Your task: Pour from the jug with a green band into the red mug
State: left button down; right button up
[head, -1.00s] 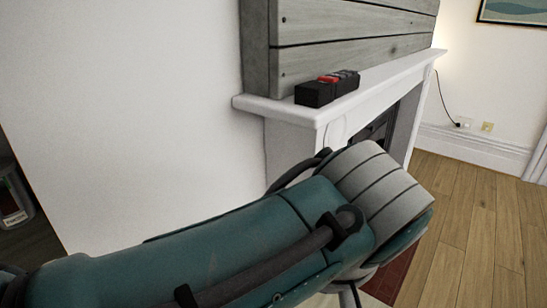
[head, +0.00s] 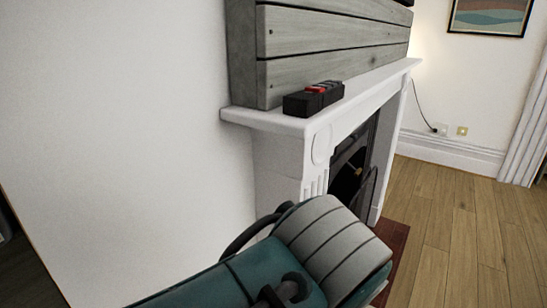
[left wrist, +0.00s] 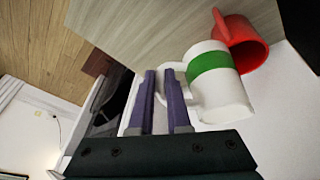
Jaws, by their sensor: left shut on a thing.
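The white jug with a green band (left wrist: 212,82) is in the left wrist view, right of my left gripper's fingers. My left gripper (left wrist: 161,74) is shut on the jug, with its handle at the purple fingers. The red mug (left wrist: 246,48) is just beyond the jug and partly hidden behind it. I cannot tell whether jug and mug touch, nor see what is inside either. The head view shows only my left arm at the bottom; jug, mug and left gripper are out of that picture. My right gripper is in neither view.
A white fireplace mantel (head: 345,100) juts from the wall, with a black and red object (head: 312,98) on it. Wooden floor (head: 455,225) lies clear to the right. A grey wood-grained surface (left wrist: 150,35) shows beside the jug in the left wrist view.

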pick_arm(q)
jog(key=r+h, duration=0.1)
jog(key=h, duration=0.1)
jog(key=r+h, duration=0.1)
jog(key=r+n+h, duration=0.1)
jog(key=h, duration=0.1)
jog(key=shift+a+r+h, duration=0.3)
jog(key=shift+a+r, duration=0.05)
jog(key=shift+a, duration=0.05)
dwell(0.8)
jog(key=shift+a, duration=0.1)
dwell(0.4)
jog(key=shift+a+r+h, duration=0.15)
jog(key=shift+h, duration=0.45)
dwell(0.4)
jog(key=shift+a+r+n+t+h, duration=0.1)
jog(key=shift+a+n+t+h, duration=0.2)
jog(key=shift+h, duration=0.1)
dwell(0.8)
jog(key=shift+a+h, duration=0.2)
jog(key=shift+h, duration=0.1)
dwell(0.8)
